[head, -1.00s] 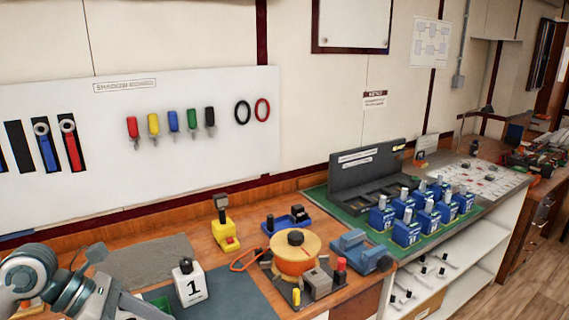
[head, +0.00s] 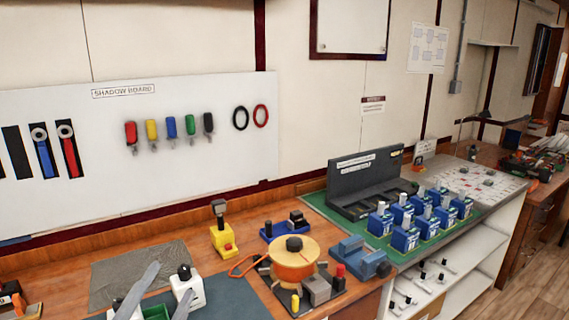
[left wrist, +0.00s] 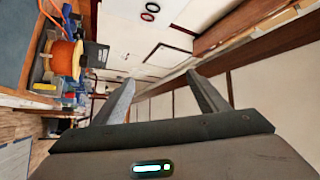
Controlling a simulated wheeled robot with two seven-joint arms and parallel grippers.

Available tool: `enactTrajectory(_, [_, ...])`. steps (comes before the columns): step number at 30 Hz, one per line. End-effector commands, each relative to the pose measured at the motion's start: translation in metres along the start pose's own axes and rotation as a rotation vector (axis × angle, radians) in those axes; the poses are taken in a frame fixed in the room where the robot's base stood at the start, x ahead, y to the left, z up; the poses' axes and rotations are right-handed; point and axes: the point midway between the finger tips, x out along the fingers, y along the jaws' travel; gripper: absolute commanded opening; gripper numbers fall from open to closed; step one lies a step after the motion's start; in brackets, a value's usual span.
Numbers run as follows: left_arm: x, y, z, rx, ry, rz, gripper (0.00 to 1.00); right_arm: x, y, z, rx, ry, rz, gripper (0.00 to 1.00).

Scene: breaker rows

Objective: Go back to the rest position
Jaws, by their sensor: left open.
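My left gripper (head: 170,279) shows at the bottom left of the head view as two grey fingers, apart and empty. One finger overlaps the white block with a black knob (head: 196,288), hiding part of it. In the left wrist view the open fingers (left wrist: 160,78) have nothing between them and point toward the wall. My right gripper is in neither view.
The bench holds a yellow device (head: 223,240), an orange spool (head: 292,262) and a blue vise-like block (head: 358,257). Several blue breakers (head: 405,236) stand on a green mat at right. A shadow board (head: 90,110) hangs behind.

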Motion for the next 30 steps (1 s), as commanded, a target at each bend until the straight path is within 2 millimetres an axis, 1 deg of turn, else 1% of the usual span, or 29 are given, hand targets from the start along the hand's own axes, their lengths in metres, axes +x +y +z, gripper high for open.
enactTrajectory(1, [-0.013, 0.015, 0.019, -0.078, -0.106, 0.028, 0.67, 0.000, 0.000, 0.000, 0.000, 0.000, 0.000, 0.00])
enactTrajectory(2, [-0.021, 0.025, 0.032, -0.123, -0.173, 0.047, 0.67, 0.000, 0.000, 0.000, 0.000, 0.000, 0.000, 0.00])
enactTrajectory(3, [-0.033, 0.038, 0.048, -0.182, -0.262, 0.074, 0.67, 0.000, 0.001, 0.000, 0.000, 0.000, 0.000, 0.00])
enactTrajectory(5, [-0.056, 0.061, 0.068, -0.267, -0.393, 0.120, 0.67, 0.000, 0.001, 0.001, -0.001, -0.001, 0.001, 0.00])
enactTrajectory(6, [-0.072, 0.077, 0.079, -0.319, -0.477, 0.153, 0.67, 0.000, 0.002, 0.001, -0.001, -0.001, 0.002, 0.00])
enactTrajectory(8, [-0.099, 0.100, 0.093, -0.391, -0.597, 0.202, 0.67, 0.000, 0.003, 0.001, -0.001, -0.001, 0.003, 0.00])
enactTrajectory(9, [-0.118, 0.116, 0.100, -0.436, -0.675, 0.237, 0.67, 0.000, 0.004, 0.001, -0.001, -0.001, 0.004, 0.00])
enactTrajectory(11, [-0.148, 0.139, 0.106, -0.502, -0.788, 0.293, 0.67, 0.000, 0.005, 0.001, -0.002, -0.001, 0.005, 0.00])
enactTrajectory(12, [-0.168, 0.153, 0.108, -0.544, -0.861, 0.331, 0.67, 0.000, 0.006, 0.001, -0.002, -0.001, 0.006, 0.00])
enactTrajectory(14, [-0.199, 0.173, 0.108, -0.600, -0.964, 0.387, 0.67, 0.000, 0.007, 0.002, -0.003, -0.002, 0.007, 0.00])
enactTrajectory(15, [-0.218, 0.185, 0.107, -0.633, -1.026, 0.423, 0.67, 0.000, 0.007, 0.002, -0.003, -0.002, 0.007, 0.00])
enactTrajectory(18, [-0.260, 0.208, 0.099, -0.698, -1.153, 0.504, 0.67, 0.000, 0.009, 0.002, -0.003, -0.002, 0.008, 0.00])
enactTrajectory(21, [-0.292, 0.223, 0.089, -0.746, -1.249, 0.569, 0.67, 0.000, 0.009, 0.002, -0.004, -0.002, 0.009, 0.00])
enactTrajectory(24, [-0.320, 0.235, 0.079, -0.784, -1.328, 0.627, 0.67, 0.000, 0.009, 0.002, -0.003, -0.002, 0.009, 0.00])
enactTrajectory(30, [-0.365, 0.250, 0.056, -0.844, -1.455, 0.727, 0.67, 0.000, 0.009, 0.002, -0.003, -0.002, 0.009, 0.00])
